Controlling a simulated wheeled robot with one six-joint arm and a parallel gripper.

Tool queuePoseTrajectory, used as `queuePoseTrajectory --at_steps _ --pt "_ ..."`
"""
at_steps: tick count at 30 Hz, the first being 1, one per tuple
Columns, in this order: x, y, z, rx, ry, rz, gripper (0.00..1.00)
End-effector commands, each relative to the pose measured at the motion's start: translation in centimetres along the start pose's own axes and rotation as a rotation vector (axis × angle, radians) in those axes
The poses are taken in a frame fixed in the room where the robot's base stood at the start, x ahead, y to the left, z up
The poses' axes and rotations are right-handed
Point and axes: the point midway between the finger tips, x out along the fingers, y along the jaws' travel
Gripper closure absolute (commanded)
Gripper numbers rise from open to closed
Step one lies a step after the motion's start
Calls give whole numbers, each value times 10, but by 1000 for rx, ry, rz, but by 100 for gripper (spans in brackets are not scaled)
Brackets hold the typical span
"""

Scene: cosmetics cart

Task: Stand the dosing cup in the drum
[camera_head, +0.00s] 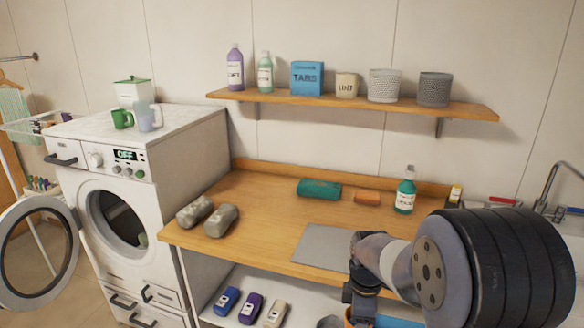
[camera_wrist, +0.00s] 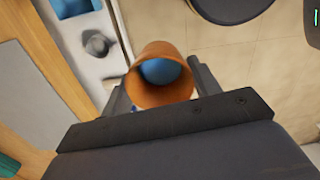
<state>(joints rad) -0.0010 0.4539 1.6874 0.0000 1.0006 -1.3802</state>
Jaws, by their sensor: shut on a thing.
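An orange-brown cup (camera_wrist: 146,92), which I take as the dosing cup, sits between the two dark fingers of my gripper (camera_wrist: 160,85) in the wrist view. The gripper is shut on it, and a round blue shape shows inside its mouth. In the head view my gripper is mostly hidden by my arm at the lower right, and only a bit of orange shows. The drum (camera_head: 122,218) is the dark round opening in the white washing machine (camera_head: 190,150) at the left. It is well apart from my gripper.
The washer's round door (camera_head: 38,252) stands open to the left. The wooden counter (camera_head: 262,215) carries two grey rolled bundles (camera_head: 208,216) and a spray bottle (camera_head: 405,192). A green mug (camera_head: 122,119) stands on the washer.

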Motion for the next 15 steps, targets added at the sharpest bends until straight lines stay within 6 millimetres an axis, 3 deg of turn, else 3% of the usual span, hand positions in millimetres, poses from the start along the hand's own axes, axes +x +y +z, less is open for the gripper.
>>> queuePoseTrajectory --at_steps 15 --pt "68 13 -2 805 -2 -2 69"
